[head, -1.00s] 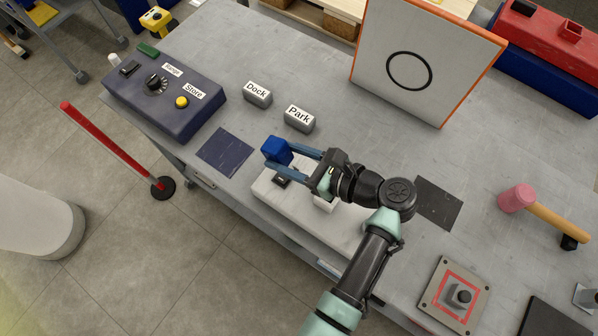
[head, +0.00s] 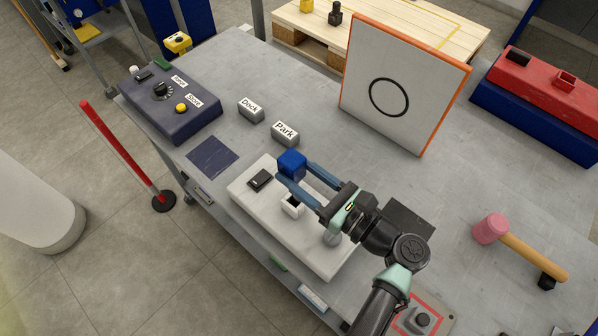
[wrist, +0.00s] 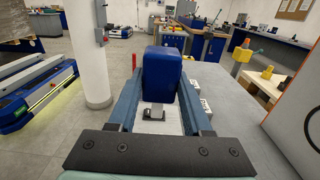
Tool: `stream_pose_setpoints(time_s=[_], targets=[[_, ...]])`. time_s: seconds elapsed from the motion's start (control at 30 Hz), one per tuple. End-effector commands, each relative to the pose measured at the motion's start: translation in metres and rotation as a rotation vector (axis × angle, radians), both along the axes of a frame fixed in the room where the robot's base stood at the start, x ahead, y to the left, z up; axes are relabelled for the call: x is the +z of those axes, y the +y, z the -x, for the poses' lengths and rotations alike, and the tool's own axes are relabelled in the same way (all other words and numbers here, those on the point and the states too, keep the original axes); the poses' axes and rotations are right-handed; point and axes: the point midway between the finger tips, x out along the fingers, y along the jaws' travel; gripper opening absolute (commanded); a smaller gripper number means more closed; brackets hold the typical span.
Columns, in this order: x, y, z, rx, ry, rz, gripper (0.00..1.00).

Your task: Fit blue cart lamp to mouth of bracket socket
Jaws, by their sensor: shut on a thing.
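The blue cart lamp (head: 291,162) is a blue block with rounded edges, held between the fingertips of my gripper (head: 295,173). In the wrist view the lamp (wrist: 162,75) stands upright between the two blue-grey fingers. The white bracket socket (head: 292,205), with a dark square mouth, stands on a white board (head: 320,263). In the head view the lamp appears beyond the socket, near the board's far edge, apart from the mouth. Its exact height is hard to tell. The lamp's underside is hidden.
A black switch-like piece (head: 260,180) and a grey post (head: 333,238) are on the board. The Park block (head: 285,133) and Dock block (head: 250,109) stand just beyond it. A white panel with a black ring (head: 400,100) stands at the back. A pink mallet (head: 492,228) lies right.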

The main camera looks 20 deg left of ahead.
Motion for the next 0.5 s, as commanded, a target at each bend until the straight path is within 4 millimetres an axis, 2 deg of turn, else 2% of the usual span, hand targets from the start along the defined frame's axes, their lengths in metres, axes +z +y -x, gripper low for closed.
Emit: stream_pose_setpoints(time_s=[0.27, 0.5], targets=[[0.003, -0.001, 0.0, 0.0, 0.002, -0.001, 0.0], [-0.023, -0.001, 0.0, 0.0, 0.001, 0.0, 0.0]])
